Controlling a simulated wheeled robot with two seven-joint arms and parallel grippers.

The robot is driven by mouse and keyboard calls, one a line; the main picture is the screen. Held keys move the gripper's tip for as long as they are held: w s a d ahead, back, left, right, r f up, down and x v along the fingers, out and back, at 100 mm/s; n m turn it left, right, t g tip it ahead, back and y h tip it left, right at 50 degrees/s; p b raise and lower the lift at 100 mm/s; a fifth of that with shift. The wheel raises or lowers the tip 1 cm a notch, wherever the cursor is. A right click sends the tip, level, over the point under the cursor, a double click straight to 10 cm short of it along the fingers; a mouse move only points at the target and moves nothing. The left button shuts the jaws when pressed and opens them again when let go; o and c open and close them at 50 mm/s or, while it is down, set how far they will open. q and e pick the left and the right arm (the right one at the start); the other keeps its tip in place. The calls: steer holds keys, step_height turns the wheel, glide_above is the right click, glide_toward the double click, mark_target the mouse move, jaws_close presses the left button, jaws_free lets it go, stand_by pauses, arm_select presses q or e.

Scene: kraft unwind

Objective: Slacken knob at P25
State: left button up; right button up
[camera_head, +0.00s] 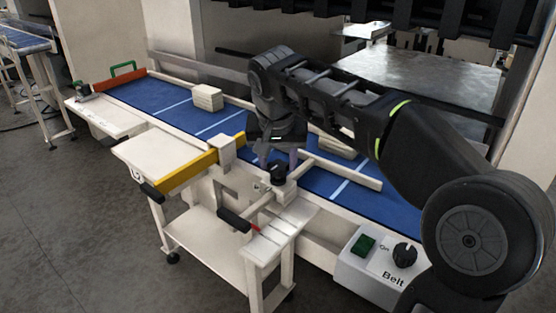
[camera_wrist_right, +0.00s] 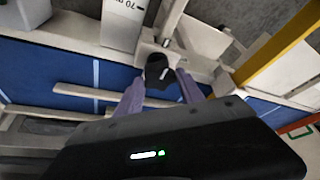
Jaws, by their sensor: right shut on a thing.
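A black knob (camera_head: 279,174) sits on a pale clamp block beside the blue belt, in the middle of the head view. It also shows in the right wrist view (camera_wrist_right: 158,67), between my two purple-grey fingers. My right gripper (camera_head: 281,158) reaches down over it from the upper right and is shut on it; the exact contact is partly hidden in the head view. In the wrist view the fingertips (camera_wrist_right: 159,80) lie on either side of the knob. My left gripper is in neither view. I cannot read any P25 label.
A blue belt (camera_head: 221,126) runs behind the knob, with a pale block (camera_head: 208,98) on it. A yellow bar (camera_head: 190,169) and a black-handled lever (camera_head: 235,220) stand close by. A belt control box (camera_head: 359,277) is at the front right.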

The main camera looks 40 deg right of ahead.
steer(key=c, duration=0.5)
